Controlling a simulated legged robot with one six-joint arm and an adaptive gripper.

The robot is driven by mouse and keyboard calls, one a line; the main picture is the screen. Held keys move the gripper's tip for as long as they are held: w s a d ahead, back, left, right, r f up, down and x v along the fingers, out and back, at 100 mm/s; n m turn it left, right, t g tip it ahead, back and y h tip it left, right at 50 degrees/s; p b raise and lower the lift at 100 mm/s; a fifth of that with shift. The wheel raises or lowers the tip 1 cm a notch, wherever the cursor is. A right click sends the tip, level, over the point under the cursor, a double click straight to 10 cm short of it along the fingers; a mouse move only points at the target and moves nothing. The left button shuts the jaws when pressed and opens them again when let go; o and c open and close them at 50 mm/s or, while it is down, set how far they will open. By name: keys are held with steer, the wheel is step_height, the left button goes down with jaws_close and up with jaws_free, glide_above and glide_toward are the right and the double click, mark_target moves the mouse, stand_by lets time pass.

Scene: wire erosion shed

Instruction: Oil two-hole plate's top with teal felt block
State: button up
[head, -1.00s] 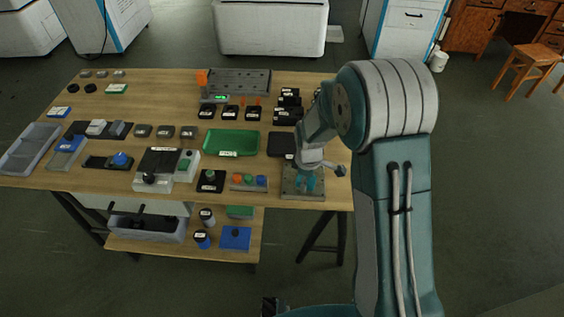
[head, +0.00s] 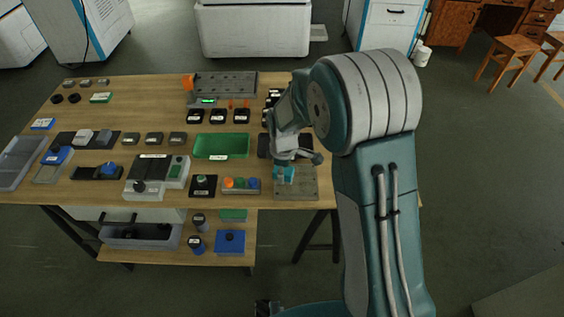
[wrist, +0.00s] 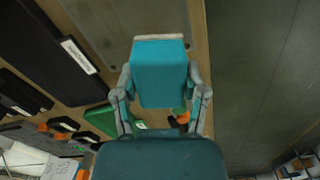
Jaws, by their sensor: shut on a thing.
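The grey plate (head: 306,187) lies at the table's front right edge. It also fills the upper part of the wrist view (wrist: 125,25), where small dark marks show on it; I cannot clearly make out both holes. My gripper (head: 284,166) is shut on the teal felt block (head: 285,175), over the left part of the plate. In the wrist view my gripper (wrist: 161,84) has one finger on each side of the teal block (wrist: 160,62), whose far end has a pale strip. I cannot tell whether the block touches the plate.
A dark pad (head: 264,147) lies behind the plate, partly hidden by my arm. A green tray (head: 224,146) and a holder with coloured knobs (head: 240,185) stand to the left. Several black labelled blocks (head: 219,116) sit farther back. Floor is open right of the table.

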steer(key=shift+r, duration=0.85)
steer(key=shift+a+r, duration=0.7)
steer(key=shift+r, duration=0.4)
steer(key=shift+d, duration=0.5)
steer(key=shift+w+a, duration=0.1)
steer(key=shift+a, duration=0.05)
